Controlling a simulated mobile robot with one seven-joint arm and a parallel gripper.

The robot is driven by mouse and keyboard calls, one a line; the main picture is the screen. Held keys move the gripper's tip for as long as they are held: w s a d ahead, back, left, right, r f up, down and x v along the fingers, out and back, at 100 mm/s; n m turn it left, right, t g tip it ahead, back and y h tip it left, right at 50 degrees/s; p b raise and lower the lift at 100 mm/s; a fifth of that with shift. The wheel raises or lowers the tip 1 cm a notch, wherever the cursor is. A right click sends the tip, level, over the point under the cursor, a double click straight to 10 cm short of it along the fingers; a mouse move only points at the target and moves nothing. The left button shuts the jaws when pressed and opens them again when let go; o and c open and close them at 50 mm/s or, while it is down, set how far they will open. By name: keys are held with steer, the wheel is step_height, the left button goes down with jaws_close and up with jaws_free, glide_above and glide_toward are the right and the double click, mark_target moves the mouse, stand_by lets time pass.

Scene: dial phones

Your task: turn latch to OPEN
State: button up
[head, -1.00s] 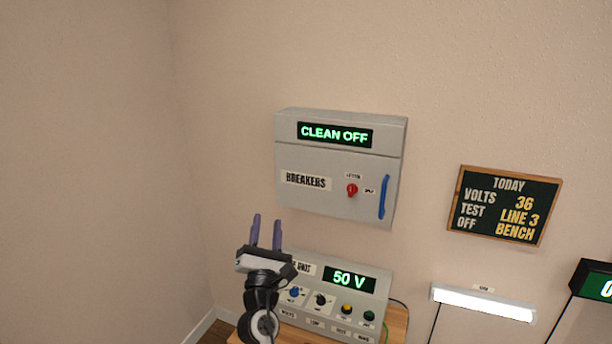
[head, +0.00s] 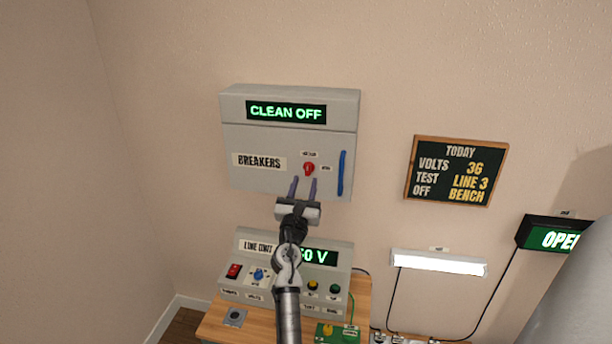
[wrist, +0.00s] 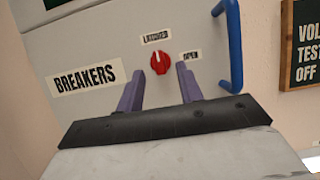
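The latch is a small red knob (head: 309,169) on the front of the grey breaker box (head: 240,143). In the wrist view the red knob (wrist: 160,62) has a white mark pointing up, towards a label above it that seems to read LATCHED. An OPEN label (wrist: 190,56) is to its right. My gripper (head: 303,182) is open, its two purple fingers apart and pointing up at the box, just below the knob. In the wrist view the knob shows between and beyond the fingertips (wrist: 158,78), with nothing held.
A blue handle (head: 341,173) stands upright right of the knob, close to my right finger. The box display (head: 286,112) reads CLEAN OFF. Below is a grey LINE UNIT panel (head: 243,268) on a wooden bench (head: 213,322). A chalkboard (head: 456,171) hangs to the right.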

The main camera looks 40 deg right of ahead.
mark_target(307, 171)
steer(key=shift+x, duration=1.85)
steer(key=shift+w, duration=0.1)
steer(key=shift+c, duration=0.3)
jaws_close()
